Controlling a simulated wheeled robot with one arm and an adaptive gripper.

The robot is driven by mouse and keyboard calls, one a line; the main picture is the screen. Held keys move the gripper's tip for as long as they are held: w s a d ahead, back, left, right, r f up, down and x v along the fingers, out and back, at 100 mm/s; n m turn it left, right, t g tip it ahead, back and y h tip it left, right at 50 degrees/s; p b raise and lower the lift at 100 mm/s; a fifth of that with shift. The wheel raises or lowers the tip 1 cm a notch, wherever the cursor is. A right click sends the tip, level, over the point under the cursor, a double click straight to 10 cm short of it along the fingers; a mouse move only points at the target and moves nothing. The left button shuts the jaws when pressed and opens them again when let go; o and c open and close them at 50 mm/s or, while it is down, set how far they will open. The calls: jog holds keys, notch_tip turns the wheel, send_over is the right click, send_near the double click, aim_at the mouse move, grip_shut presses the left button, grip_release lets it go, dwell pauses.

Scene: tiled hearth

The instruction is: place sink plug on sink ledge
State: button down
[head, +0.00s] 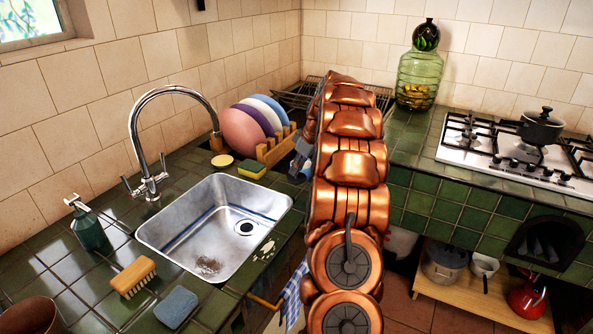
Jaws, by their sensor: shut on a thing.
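The steel sink (185,215) is set in the green tiled counter, with its round drain (245,228) uncovered. The tiled sink ledge (243,277) runs along its front. My gripper (302,152) shows only in part as grey pieces at the left edge of my copper arm, over the counter to the right of the sink's back corner. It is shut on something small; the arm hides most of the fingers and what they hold. I make out no sink plug in the sink or on the open counter.
A tall tap (145,150) stands behind the sink. A soap bottle (88,228), brush (133,277) and blue sponge (176,307) lie left and in front. A yellow-green sponge (252,168) and plate rack (278,147) stand behind. The hob (480,150) is right.

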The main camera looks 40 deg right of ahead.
jog(key=shift+w+d, duration=0.6)
jog(key=shift+w, duration=0.2)
jog(key=shift+w+f+p, duration=0.15)
jog(key=shift+p, duration=0.15)
notch_tip(320, 180, down, 2)
jog(key=shift+f+p, duration=0.2)
jog(key=shift+p, duration=0.2)
jog(key=shift+f, duration=0.5)
jog(key=shift+f, duration=0.15)
jog(key=c, duration=1)
grip_release()
jog(key=b+v, duration=0.2)
jog(key=v, duration=1)
jog(key=shift+d, duration=0.1)
